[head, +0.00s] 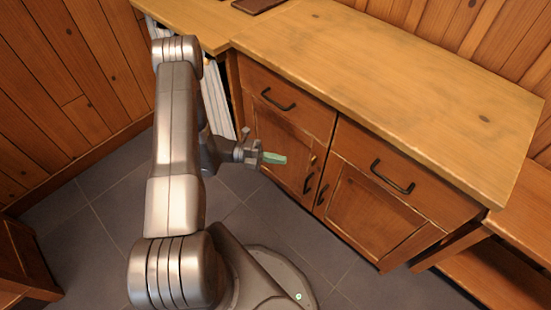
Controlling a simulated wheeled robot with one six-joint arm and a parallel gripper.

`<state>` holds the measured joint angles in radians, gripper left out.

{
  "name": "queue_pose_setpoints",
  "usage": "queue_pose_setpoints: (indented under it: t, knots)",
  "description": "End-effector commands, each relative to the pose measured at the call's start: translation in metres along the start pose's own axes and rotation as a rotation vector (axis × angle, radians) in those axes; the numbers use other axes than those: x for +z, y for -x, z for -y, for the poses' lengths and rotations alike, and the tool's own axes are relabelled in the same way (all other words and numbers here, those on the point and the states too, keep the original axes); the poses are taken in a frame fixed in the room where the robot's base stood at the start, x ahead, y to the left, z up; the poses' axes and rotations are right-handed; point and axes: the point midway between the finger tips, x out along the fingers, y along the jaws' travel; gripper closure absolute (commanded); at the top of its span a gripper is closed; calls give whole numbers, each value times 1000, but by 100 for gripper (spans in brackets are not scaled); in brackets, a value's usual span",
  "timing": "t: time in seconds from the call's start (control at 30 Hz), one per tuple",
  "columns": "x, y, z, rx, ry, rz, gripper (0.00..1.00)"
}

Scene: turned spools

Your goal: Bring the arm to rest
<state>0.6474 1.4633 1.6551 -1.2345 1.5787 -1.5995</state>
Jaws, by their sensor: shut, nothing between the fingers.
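My gripper (274,158) is at the end of my arm, left of the middle of the head view. It points right, in front of the wooden cabinet's (330,150) left door and below the countertop. Its greenish fingers are together, with nothing between them. My arm rises from the base at the bottom and bends at the top left, near the counter's left end. I see no spools in this view.
The wooden countertop (390,90) is largely bare. A dark flat object (258,4) lies at its far left, cut off by the frame. Cabinet handles (392,178) stick out from the fronts. A lower wooden shelf (500,262) stands at the right. Grey floor tiles (95,240) are clear at left.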

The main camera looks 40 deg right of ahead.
Motion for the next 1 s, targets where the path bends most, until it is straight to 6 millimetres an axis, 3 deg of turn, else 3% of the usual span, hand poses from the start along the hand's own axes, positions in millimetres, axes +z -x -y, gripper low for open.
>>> queue_pose_setpoints:
  t: [0.57,1.0]
  knots:
    - [0,0,0,0,1,-2,100]
    - [13,-62,0,1,0,-5,100]
